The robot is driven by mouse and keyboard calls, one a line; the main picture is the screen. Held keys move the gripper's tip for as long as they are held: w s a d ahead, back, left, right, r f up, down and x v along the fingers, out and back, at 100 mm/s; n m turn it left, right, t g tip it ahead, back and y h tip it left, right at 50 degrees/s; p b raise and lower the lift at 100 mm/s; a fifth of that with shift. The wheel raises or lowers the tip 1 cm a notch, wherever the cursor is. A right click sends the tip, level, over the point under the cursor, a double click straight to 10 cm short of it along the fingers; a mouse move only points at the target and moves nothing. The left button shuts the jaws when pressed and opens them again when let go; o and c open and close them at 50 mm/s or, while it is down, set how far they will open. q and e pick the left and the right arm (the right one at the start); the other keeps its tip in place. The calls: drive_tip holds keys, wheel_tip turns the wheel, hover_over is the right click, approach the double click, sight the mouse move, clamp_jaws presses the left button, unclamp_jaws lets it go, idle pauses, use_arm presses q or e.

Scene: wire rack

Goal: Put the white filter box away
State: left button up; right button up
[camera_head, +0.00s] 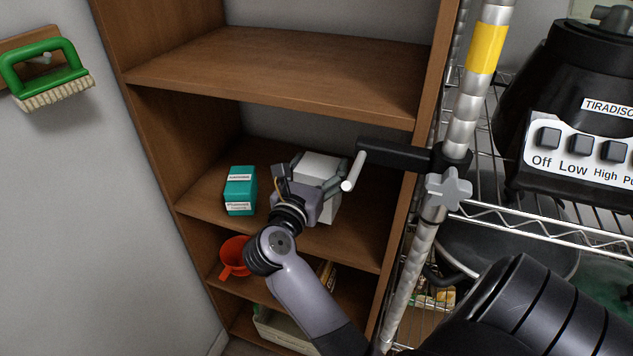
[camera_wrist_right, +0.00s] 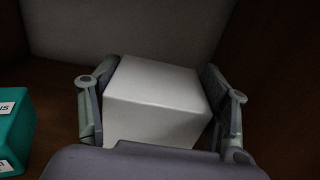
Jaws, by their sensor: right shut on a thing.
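The white filter box (camera_head: 322,168) is inside the wooden shelf unit, at the middle shelf, right of a teal box. It also fills the middle of the right wrist view (camera_wrist_right: 155,98). My right gripper (camera_head: 315,178) has a finger on each side of the white box and is shut on it. The box looks upright; whether its base touches the shelf is hidden by my gripper. My left gripper is not in view in the head view.
A teal box (camera_head: 240,190) stands left on the same shelf (camera_head: 205,205). A red funnel-like cup (camera_head: 234,256) sits one shelf below. A black bar with a white tip (camera_head: 395,155) juts from the wire rack's pole (camera_head: 462,130) near my gripper. A green brush (camera_head: 45,72) hangs left.

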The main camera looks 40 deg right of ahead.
wheel_tip(320, 180, down, 4)
drive_tip(key=shift+r, duration=0.15)
drive_tip(key=shift+f, duration=0.2)
drive_tip(key=o, duration=1.9)
drive_tip(key=shift+r, duration=0.2)
